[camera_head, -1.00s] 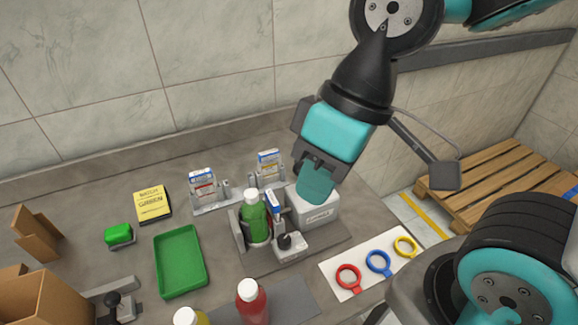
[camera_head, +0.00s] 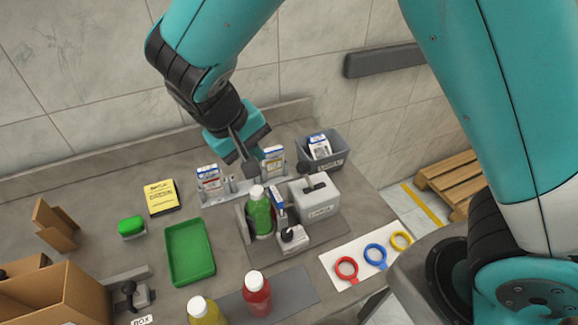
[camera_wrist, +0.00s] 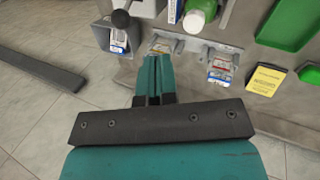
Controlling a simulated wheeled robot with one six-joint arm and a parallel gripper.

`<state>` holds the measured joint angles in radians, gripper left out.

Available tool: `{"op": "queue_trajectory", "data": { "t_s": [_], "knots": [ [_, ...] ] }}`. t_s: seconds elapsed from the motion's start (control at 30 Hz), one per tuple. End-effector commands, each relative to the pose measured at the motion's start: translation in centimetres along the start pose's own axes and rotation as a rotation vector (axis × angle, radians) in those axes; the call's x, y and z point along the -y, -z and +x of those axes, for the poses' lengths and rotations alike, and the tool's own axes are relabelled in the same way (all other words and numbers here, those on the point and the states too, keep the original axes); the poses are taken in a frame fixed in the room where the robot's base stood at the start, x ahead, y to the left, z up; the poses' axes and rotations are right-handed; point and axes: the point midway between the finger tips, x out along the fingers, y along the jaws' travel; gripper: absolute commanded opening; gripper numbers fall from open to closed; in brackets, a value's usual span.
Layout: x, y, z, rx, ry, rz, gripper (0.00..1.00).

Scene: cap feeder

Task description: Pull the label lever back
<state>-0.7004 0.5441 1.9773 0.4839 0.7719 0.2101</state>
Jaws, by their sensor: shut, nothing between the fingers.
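The light grey label box (camera_head: 316,200) stands right of the green bottle (camera_head: 260,215) in the head view. Its lever has a black knob (camera_head: 306,169) at the box's back side, and a dark slot shows on top. In the wrist view the knob (camera_wrist: 120,18) is at the top, left of my fingers. My gripper (camera_head: 251,170) points down over the back of the bench, left of the lever and apart from it. Its teal fingers are together and empty in the wrist view (camera_wrist: 155,72). The fingertips are close to the card holder with a blue-and-white packet (camera_head: 273,158).
A grey bin (camera_head: 337,158) with a packet stands behind the label box. A second packet (camera_head: 209,179) stands left of my gripper. A green tray (camera_head: 189,282) and coloured rings (camera_head: 375,255) lie further forward.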

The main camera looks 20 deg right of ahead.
Motion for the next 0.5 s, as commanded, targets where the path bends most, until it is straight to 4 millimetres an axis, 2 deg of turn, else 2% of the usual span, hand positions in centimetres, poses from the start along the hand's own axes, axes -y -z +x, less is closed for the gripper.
{"op": "queue_trajectory", "data": {
  "t_s": [0.27, 0.37, 0.5],
  "knots": [
    [-0.1, 0.0, 0.6, 0.003, 0.000, -0.001, 0.00],
    [-0.2, -0.1, 1.8, 0.006, -0.001, 0.000, 0.00],
    [-0.2, -0.1, 4.5, 0.008, -0.001, -0.001, 0.00]
  ]
}}
